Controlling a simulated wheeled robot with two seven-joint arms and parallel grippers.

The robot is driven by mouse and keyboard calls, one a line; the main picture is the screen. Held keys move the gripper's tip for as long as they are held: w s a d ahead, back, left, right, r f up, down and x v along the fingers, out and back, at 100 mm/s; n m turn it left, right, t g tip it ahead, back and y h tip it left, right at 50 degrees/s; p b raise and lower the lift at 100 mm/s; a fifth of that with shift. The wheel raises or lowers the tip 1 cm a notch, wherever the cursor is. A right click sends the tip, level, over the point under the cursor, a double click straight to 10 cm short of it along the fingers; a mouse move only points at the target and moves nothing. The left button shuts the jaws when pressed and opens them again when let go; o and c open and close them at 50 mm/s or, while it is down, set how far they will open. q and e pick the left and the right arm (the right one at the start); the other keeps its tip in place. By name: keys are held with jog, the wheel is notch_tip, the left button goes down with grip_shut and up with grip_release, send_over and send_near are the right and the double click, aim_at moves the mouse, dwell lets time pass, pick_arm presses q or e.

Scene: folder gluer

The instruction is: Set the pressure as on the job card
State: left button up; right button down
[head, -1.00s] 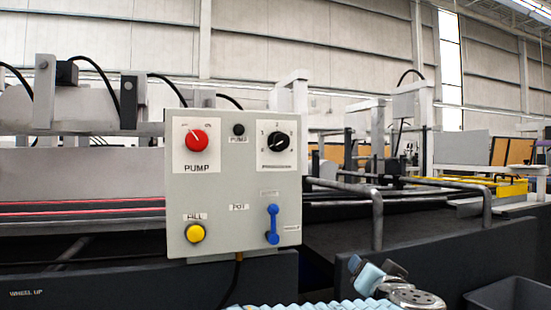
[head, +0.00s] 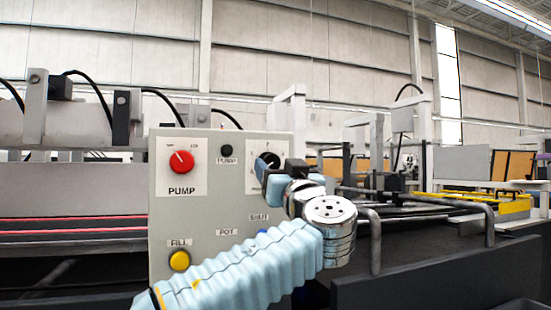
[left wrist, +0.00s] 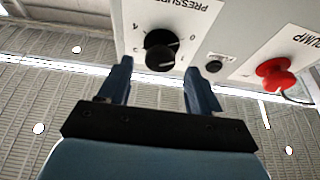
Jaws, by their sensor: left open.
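The black pressure knob (head: 269,159) sits at the upper right of the grey control panel (head: 210,206), partly hidden by my left gripper (head: 268,180). In the left wrist view the knob (left wrist: 160,50) shows upside down on its white plate, with the word PRESSURE and a few digits. My left gripper (left wrist: 158,68) is open there, with one blue finger on each side of the knob's front. I cannot tell whether the fingers touch it. The knob's exact setting is hard to read. I can make out no job card. My right gripper is not in view.
The red PUMP knob (head: 181,161) is at the panel's upper left, with a small black button (head: 227,151) beside it. A yellow FILL button (head: 179,260) is below. My left arm covers the panel's lower right. Grey bent rails (head: 376,240) stand right of the panel.

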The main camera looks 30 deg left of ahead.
pick_arm(q)
jog(key=shift+x, duration=1)
jog(key=shift+c, duration=0.3)
jog(key=c, duration=1)
jog(key=shift+o, duration=0.2)
